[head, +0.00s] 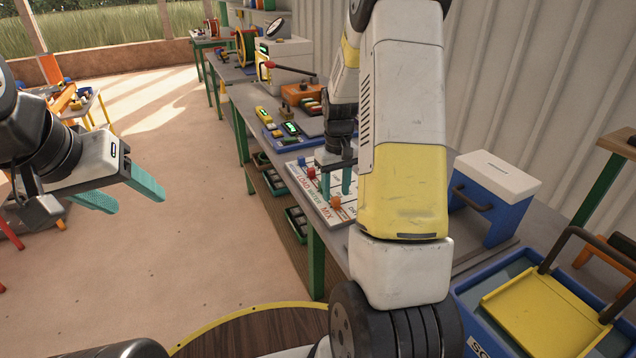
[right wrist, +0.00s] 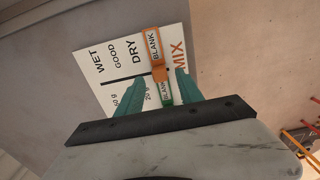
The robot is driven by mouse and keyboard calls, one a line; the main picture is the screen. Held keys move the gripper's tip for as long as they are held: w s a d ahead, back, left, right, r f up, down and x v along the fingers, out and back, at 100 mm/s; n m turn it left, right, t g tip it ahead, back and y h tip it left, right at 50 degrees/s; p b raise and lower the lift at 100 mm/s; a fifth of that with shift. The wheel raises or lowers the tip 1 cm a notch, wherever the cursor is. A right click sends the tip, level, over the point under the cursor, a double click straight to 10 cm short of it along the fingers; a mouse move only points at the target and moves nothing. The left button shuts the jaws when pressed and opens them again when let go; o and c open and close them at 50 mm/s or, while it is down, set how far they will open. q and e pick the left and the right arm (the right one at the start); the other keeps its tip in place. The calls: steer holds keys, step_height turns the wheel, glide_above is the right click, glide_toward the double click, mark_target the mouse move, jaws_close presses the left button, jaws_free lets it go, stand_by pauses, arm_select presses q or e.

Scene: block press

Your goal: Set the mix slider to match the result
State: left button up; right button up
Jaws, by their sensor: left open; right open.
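The white slider board (head: 325,205) lies on the bench and carries the words LOAD, WATER and MIX. The orange mix slider (head: 336,202) is at its near end; a blue knob (head: 301,161) and a red knob (head: 311,172) are further back. In the right wrist view the orange slider (right wrist: 158,68) shows beside MIX, near DRY, with a BLANK label. My right gripper (head: 338,180) is open above the board, its fingertips either side of the slider's line; contact cannot be told. My left gripper (head: 128,192) is open and empty, over the floor.
A blue tray (head: 290,144) with small blocks lies further back on the bench. A blue box with a white lid (head: 497,174) stands to the right of my right arm. A blue bin with a yellow panel (head: 540,310) is at the near right. Open floor lies left of the bench.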

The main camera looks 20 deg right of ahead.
mark_target(336, 202)
steer(key=shift+f, duration=1.2)
jaws_close()
stand_by(0.6)
